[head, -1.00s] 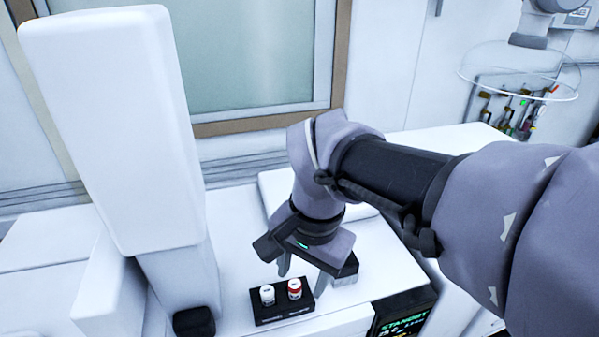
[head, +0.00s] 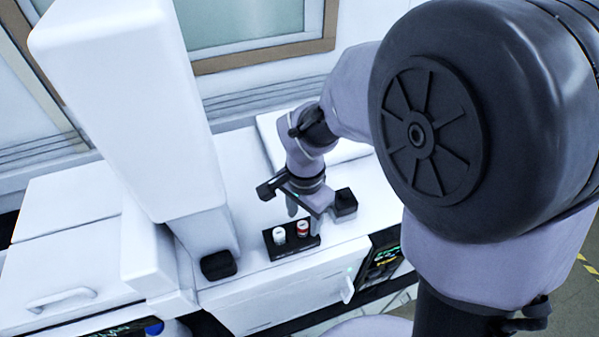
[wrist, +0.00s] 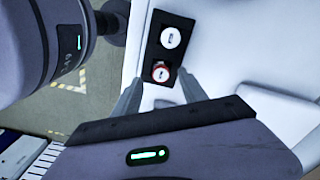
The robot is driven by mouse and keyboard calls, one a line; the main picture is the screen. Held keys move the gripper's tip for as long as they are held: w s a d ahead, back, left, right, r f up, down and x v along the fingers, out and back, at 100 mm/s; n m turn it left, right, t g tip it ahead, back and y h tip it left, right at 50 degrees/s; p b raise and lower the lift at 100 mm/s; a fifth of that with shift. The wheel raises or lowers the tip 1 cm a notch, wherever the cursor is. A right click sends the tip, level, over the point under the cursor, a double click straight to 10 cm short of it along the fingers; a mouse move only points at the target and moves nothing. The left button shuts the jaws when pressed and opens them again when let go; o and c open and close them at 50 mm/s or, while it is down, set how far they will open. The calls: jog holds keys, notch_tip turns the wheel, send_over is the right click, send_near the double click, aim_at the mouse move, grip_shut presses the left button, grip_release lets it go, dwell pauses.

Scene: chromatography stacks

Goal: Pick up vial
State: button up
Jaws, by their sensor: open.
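Two vials stand in a small black holder (head: 272,246) on the white instrument top. One vial has a white cap (head: 279,235) and sits on the left; the other has a red-rimmed cap (head: 303,229) and sits on the right. My gripper (head: 303,222) is open and points down just behind and above the holder. In the wrist view the red-rimmed vial (wrist: 161,72) is nearest the fingers (wrist: 160,84), which lie apart with it roughly between and beyond their tips. The white-capped vial (wrist: 171,38) is farther off. I cannot tell the fingers' height over the caps.
A tall white tower (head: 120,100) stands left of the holder, with a black block (head: 218,265) at its foot. A display panel (head: 384,258) is on the instrument's front at right. The white top behind the holder is mostly clear.

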notch_tip(320, 180, down, 2)
jog(key=shift+f, duration=0.25)
jog(key=shift+w+a, duration=0.15)
jog(key=c, duration=0.6)
grip_shut()
jog(key=shift+r, duration=0.15)
